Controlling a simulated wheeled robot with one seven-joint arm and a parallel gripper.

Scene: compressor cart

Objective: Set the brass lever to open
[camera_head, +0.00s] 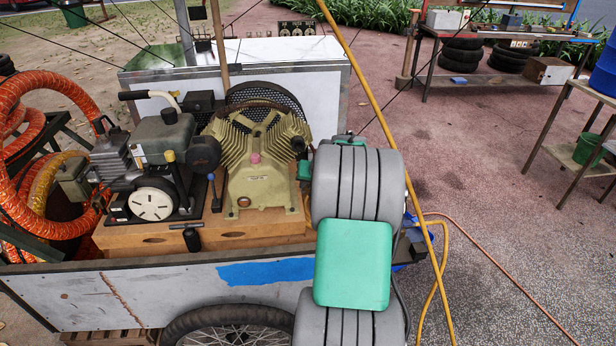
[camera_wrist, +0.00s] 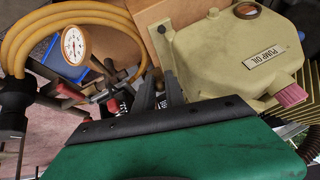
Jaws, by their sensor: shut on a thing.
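My gripper (camera_wrist: 160,94) reaches forward in the wrist view, its two dark fingers close together beside the cream compressor pump (camera_wrist: 222,52) labelled "PUMP OIL". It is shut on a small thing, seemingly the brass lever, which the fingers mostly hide. I cannot make out the lever's angle. A round pressure gauge (camera_wrist: 74,45) and dark fittings with red parts (camera_wrist: 68,91) lie left of the fingers. In the head view my grey and green arm covers the gripper and the fittings right of the pump (camera_head: 262,165).
The cart (camera_head: 180,290) carries a small engine (camera_head: 160,150) left of the pump and orange ducting (camera_head: 50,85) at the far left. A yellow hose (camera_wrist: 90,12) curves around the gauge. A slanting yellow pole (camera_head: 365,75) stands close to my arm.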

